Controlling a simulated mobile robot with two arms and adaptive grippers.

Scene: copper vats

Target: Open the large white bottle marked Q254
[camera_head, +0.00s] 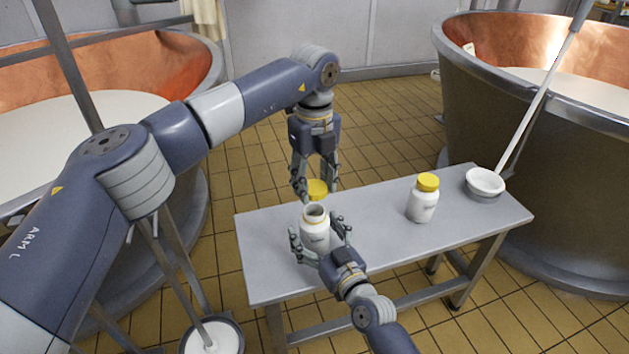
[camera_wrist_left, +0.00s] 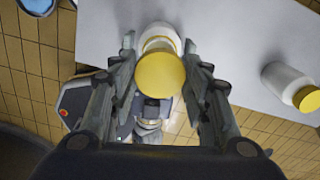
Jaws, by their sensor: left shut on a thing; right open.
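A white bottle (camera_head: 315,235) stands upright on the grey table without its lid, its round mouth open; its label is too small to read. Its yellow lid (camera_head: 317,190) is apart from it, just above the mouth. My left gripper (camera_head: 316,184) comes from above and is shut on the lid. In the left wrist view the lid (camera_wrist_left: 160,76) sits between the fingers, with the white bottle (camera_wrist_left: 158,36) partly hidden behind it. My right gripper (camera_head: 320,246) is open, with its fingers on either side of the bottle.
A second white bottle (camera_head: 421,207) with a yellow cap (camera_head: 428,182) stands on the table (camera_head: 270,270), further right. A white bowl-shaped ladle (camera_head: 485,183) with a long handle rests at the table's right end. Copper vats (camera_head: 540,130) flank the table. The table between the bottles is clear.

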